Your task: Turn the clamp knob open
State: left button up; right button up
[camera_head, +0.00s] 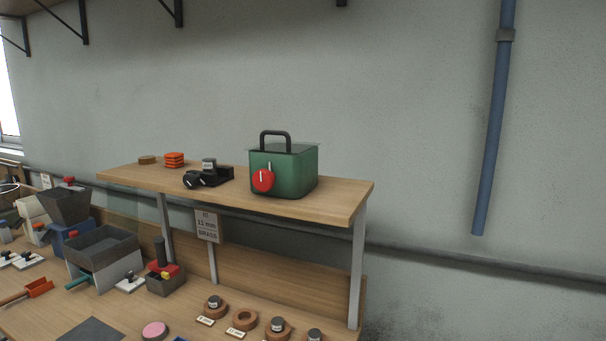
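A small black fixture (222,174) sits on the raised wooden shelf, with a round black knob (192,180) at its front left. A grey piece with a pale label (209,165) stands up in the fixture. I cannot tell from this view whether that knob is tight or loose. To its right, a green box (297,172) with a black handle carries a red round knob (263,180) on its front, its white mark roughly upright. Neither of my grippers is in view.
The wooden shelf (338,196) stands on metal legs and also holds an orange stack (174,160) and a brown disc (147,160). The bench below carries a grey bin (104,244), a black-handled block (163,278) and several wooden rings (245,319). A blue pipe (492,120) runs down the wall.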

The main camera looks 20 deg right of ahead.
aim_at(191, 179)
jog(key=i+j+z, duration=0.15)
jog(key=j+z, duration=0.3)
jog(key=i+j+z, duration=0.1)
jog(key=j+z, duration=0.15)
jog(key=z, duration=0.25)
jog(key=j+z, duration=0.8)
jog(key=z, duration=0.15)
